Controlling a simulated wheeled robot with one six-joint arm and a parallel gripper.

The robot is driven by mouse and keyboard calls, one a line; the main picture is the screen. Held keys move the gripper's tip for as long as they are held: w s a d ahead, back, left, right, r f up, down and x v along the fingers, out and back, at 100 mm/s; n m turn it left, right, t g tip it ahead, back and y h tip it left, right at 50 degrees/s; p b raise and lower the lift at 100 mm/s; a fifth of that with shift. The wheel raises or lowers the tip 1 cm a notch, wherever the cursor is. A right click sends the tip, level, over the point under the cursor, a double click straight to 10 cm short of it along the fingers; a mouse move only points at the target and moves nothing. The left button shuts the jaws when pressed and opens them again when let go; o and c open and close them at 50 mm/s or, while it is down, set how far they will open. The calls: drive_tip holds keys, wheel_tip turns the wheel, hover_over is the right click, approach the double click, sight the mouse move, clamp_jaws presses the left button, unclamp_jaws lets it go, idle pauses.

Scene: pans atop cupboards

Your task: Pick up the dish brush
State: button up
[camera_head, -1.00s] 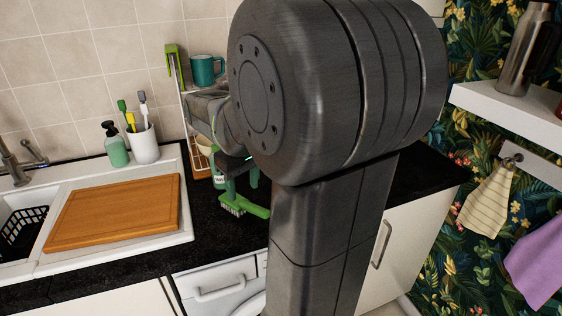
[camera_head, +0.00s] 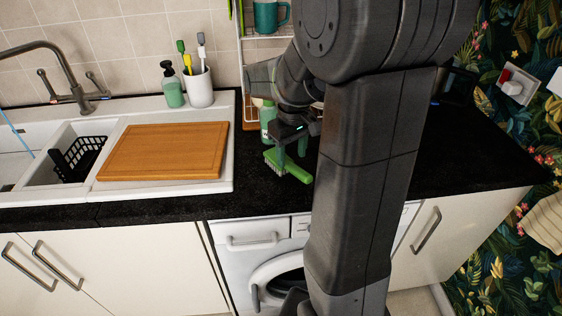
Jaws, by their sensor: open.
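The dish brush (camera_head: 289,167) is green with pale bristles at its left end. It is near the front edge of the black counter, to the right of the sink. My gripper (camera_head: 291,148) is just above it, pointing down, with its fingers around or beside the handle. The gripper is open. Contact between fingers and brush is too small to tell. My arm hides the counter to the right of the brush.
A green bottle (camera_head: 267,117) stands close behind my gripper, by a wire rack (camera_head: 241,62) with a teal mug (camera_head: 270,15). A wooden board (camera_head: 165,151) lies on the sink unit to the left. A white cup (camera_head: 199,88) holds several brushes. The right counter (camera_head: 470,150) is mostly clear.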

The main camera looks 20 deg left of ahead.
sight(290, 163)
drive_tip(key=f, duration=0.4)
drive_tip(key=shift+s+f, duration=0.3)
drive_tip(key=shift+s, duration=0.05)
drive_tip(key=shift+c, duration=0.2)
drive_tip(key=c, duration=0.8)
drive_tip(key=shift+r, duration=0.15)
wheel_tip(290, 163, up, 10)
drive_tip(key=shift+f, duration=0.1)
